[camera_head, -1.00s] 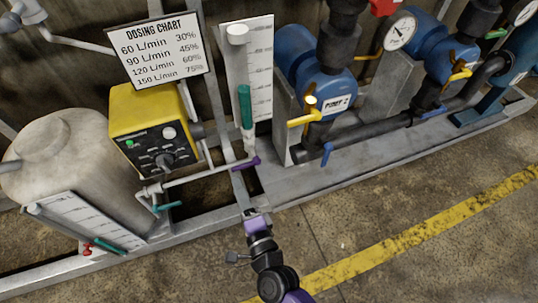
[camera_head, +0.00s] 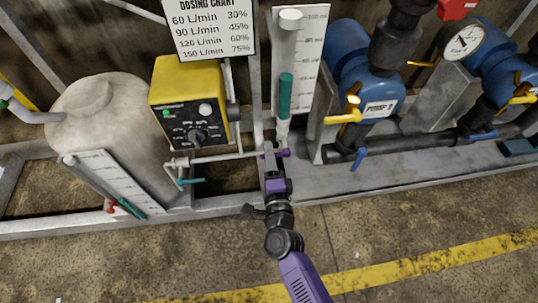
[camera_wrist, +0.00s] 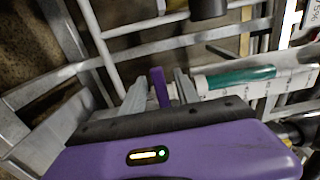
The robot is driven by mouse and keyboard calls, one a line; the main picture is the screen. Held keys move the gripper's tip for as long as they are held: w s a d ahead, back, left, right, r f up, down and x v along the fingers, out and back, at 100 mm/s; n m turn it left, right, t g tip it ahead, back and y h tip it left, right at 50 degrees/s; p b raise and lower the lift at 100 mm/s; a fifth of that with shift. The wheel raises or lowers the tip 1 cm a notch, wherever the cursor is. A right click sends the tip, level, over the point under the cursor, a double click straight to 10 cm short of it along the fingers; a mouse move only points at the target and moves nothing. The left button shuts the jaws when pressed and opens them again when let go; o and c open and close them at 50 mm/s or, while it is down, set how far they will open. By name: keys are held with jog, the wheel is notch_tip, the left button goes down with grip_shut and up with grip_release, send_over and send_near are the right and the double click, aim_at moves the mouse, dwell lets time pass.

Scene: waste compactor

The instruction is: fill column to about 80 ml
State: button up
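The column (camera_head: 284,103) stands against a white scale board (camera_head: 309,60) marked 100 ml at its top. A purple valve lever (camera_head: 283,153) sits at the column's foot. My gripper (camera_head: 269,158) is at this lever, seen from above. In the wrist view the purple lever (camera_wrist: 160,88) stands between my two spread fingers, with gaps visible on both sides. The green part of the column (camera_wrist: 240,76) lies just right of the fingers there.
The yellow dosing pump (camera_head: 188,95) and a teal-handled valve (camera_head: 190,181) are left of my gripper. A pale tank (camera_head: 110,125) stands further left. Blue pump 2 (camera_head: 365,75), with a yellow handle (camera_head: 345,112), is close on the right. The floor in front is clear.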

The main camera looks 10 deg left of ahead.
grip_shut()
dwell(1.4)
